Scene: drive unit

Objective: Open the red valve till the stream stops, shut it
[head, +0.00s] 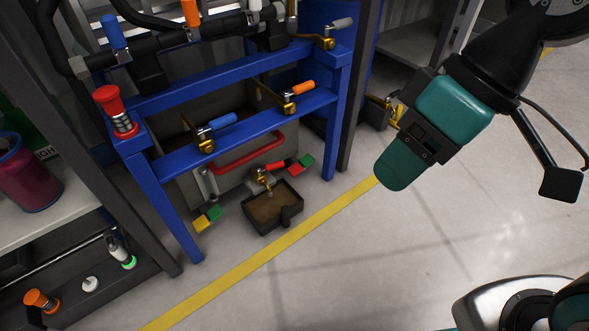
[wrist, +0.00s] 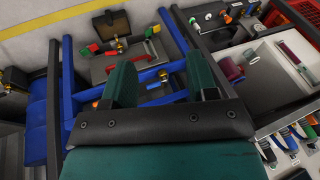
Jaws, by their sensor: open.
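The red-handled valve (head: 277,170) has a brass body and sits low on the front of a grey tank (head: 232,165), above a dark tray (head: 262,226). The tray holds brown contents. I cannot make out a stream between the spout and the tray. In the wrist view, the scene is upside down, and the tray (wrist: 103,22) and brass valve body (wrist: 122,43) show small beyond my fingers. My gripper (head: 398,132) is open and empty, to the right of the blue frame and apart from the valve. Its teal fingers also show in the wrist view (wrist: 160,80).
A blue frame (head: 234,130) crosses in front of the tank, bearing blue-handled (head: 217,123) and orange-handled (head: 299,89) valves. A red knob (head: 110,102) tops its left post. The floor beyond the yellow line (head: 255,262) is clear.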

